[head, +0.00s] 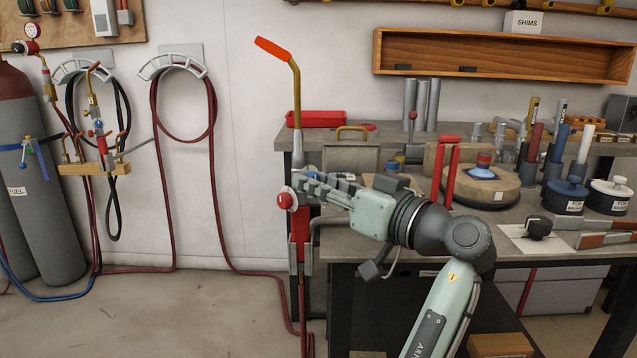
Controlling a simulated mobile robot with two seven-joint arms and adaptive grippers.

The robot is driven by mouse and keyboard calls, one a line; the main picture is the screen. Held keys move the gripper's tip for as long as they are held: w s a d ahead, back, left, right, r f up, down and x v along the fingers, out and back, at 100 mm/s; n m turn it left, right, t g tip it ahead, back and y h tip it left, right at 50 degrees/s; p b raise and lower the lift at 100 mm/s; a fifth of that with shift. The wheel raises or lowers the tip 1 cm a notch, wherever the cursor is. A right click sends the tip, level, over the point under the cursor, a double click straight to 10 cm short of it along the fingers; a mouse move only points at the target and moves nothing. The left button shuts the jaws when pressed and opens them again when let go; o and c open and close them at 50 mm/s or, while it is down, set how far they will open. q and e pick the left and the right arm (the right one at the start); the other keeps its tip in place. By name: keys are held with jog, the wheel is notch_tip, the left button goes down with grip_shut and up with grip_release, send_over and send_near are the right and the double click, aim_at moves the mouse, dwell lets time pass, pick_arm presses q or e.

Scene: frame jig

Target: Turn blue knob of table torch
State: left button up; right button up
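The table torch (296,95) stands upright at the table's left front corner, with a brass neck and an orange-red tip. Its red knob (285,200) shows on its left side, and its red lower body (300,242) hangs below. Whether the fingers touch or grip anything cannot be told. My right gripper is out of view.
The workbench (505,229) holds a round turntable (480,189), red upright handles (450,167), a black knob (538,227) and several jars. Hoses (213,170) and a grey gas cylinder (38,190) are at the left. The floor (150,315) in front of the wall is mostly clear.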

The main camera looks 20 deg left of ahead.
pick_arm(q)
jog(key=shift+o, duration=0.9)
jog(key=v, duration=1.2)
